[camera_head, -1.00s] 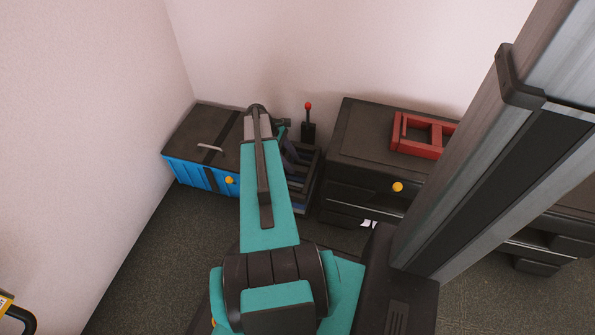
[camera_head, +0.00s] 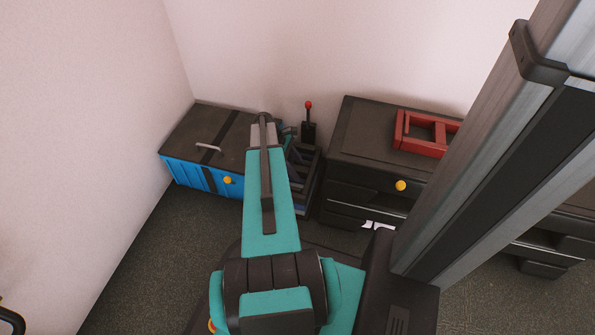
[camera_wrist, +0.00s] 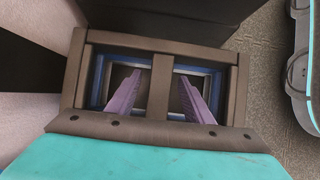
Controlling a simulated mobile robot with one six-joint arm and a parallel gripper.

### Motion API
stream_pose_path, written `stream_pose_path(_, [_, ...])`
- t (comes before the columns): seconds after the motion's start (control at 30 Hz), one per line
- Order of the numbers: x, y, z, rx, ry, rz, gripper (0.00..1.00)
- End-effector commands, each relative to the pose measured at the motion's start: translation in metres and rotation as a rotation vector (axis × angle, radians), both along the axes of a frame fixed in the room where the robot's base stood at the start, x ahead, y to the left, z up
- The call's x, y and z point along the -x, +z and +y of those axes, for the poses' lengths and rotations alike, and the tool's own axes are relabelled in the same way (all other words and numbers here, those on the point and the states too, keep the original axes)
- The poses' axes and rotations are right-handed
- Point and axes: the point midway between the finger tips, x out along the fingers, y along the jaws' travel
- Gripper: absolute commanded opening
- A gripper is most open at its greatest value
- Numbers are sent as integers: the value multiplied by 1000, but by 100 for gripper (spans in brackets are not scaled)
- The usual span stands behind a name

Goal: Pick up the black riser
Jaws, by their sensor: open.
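The black riser (camera_wrist: 162,88) shows in the wrist view as a dark frame with two openings and a middle bar. It lies on top of blue and dark layers. In the head view, the riser pile (camera_head: 303,178) stands between the blue chest and the dark cabinet, partly hidden by my arm. My gripper (camera_wrist: 159,82) is open, with one purple finger over each opening, on either side of the middle bar. I cannot tell how far the fingertips reach into the openings. The dark bolted bar of my gripper covers the frame's near edge.
A blue chest (camera_head: 202,180) with a dark lid stands at left. A dark cabinet (camera_head: 350,150) with a yellow knob carries a red riser (camera_head: 428,150) at right. A dark post with a red ball (camera_head: 308,105) rises behind the pile. Walls close off the back and left.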

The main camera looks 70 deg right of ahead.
Motion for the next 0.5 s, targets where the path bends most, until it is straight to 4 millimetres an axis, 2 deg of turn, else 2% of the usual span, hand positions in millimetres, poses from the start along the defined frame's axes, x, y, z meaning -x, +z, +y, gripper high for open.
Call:
stream_pose_path(0.17, [0, 0, 0, 0, 0, 0, 47])
stream_pose_path(0.43, [0, 0, 0, 0, 0, 0, 1])
stream_pose_path(0.5, [0, 0, 0, 0, 0, 0, 0])
